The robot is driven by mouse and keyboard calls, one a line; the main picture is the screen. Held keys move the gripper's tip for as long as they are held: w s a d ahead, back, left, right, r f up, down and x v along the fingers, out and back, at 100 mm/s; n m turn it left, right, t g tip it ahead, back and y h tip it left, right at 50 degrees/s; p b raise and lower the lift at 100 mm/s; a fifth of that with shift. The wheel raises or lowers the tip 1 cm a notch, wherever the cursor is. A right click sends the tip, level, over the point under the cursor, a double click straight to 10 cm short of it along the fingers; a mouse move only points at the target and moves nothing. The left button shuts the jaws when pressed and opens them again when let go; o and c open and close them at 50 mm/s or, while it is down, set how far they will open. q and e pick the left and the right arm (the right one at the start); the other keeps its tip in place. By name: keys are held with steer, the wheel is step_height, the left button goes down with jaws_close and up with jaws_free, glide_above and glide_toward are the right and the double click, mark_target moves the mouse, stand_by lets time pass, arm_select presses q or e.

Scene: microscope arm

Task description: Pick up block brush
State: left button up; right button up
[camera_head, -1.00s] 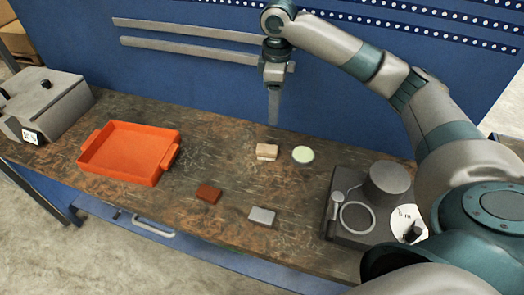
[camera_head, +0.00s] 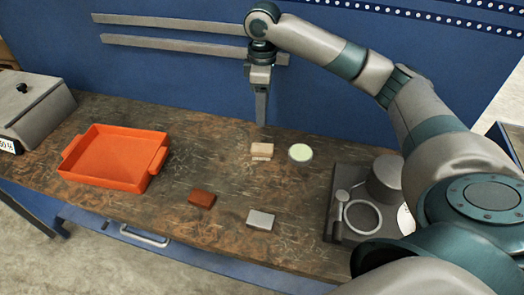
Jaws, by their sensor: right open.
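A tan, layered block (camera_head: 262,151), which looks like the block brush, lies on the brown workbench (camera_head: 120,205) towards the back. My right gripper (camera_head: 261,122) points down just behind and above the block and is apart from it. The jaws are seen edge-on, open and empty. My left gripper is not in view.
A pale green disc (camera_head: 300,153) lies just right of the tan block. A reddish-brown block (camera_head: 202,199) and a grey block (camera_head: 261,219) lie in front. An orange tray (camera_head: 110,182) stands at the left, a dark microscope-like device (camera_head: 345,233) at the right. A blue panel (camera_head: 200,75) rises behind.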

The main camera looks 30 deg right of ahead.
steer(key=p, duration=0.3)
glide_above(262, 147)
steer(key=f, duration=1)
steer(key=shift+d+f, duration=0.15)
steer(key=shift+d, duration=0.05)
steer(key=shift+f, duration=0.55)
steer(key=shift+f+p, duration=0.45)
steer(key=shift+p, duration=0.05)
step_height(262, 147, down, 3)
steer(key=shift+a+f+p, duration=0.1)
steer(key=shift+p, duration=0.65)
steer(key=shift+f, duration=0.6)
